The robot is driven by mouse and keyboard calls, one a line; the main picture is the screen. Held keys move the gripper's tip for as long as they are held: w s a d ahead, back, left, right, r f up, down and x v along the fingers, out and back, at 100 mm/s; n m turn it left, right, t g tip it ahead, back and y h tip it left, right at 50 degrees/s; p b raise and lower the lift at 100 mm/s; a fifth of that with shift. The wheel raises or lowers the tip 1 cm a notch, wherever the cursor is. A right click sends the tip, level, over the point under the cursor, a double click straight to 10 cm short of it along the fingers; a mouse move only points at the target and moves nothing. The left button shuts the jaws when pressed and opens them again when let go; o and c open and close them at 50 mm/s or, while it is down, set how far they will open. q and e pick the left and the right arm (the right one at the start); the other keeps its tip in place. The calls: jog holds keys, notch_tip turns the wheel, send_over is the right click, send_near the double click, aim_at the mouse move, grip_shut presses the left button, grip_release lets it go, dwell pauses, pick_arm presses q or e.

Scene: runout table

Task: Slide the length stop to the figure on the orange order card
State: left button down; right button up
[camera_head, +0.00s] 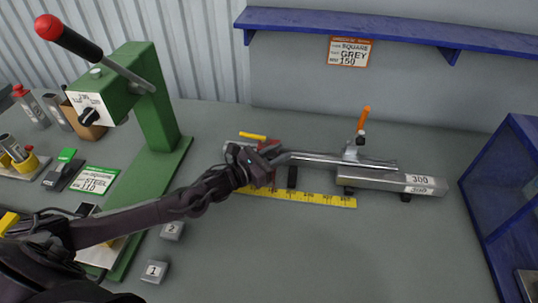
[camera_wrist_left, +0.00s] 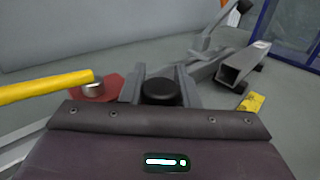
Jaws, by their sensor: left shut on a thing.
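The orange order card (camera_head: 349,52) on the back wall reads SQUARE, GREY, 150. My left gripper (camera_head: 262,160) is at the left end of the silver rail (camera_head: 330,160). In the left wrist view its fingers (camera_wrist_left: 160,90) are shut on a black round knob (camera_wrist_left: 160,92), which looks like part of the length stop. A yellow scale (camera_head: 300,196) runs in front; the stop's exact reading is hidden. My right gripper is out of view.
A grey square tube (camera_head: 380,180) labelled 300 lies right, beside an orange-handled clamp (camera_head: 366,120). A green press (camera_head: 155,110) with a red-knobbed lever stands left, near a green card (camera_head: 95,180) reading STEEL 110. A blue-framed panel (camera_head: 500,190) borders the right.

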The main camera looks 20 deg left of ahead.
pick_arm(q)
jog(key=c, duration=1.1)
grip_release()
jog(key=shift+a, duration=0.1)
jog(key=b+v, duration=0.1)
jog(key=v, duration=0.6)
jog(key=shift+f+b, duration=0.1)
jog(key=shift+b, duration=0.25)
jog(key=shift+s+a, duration=0.2)
jog(key=shift+s, duration=0.15)
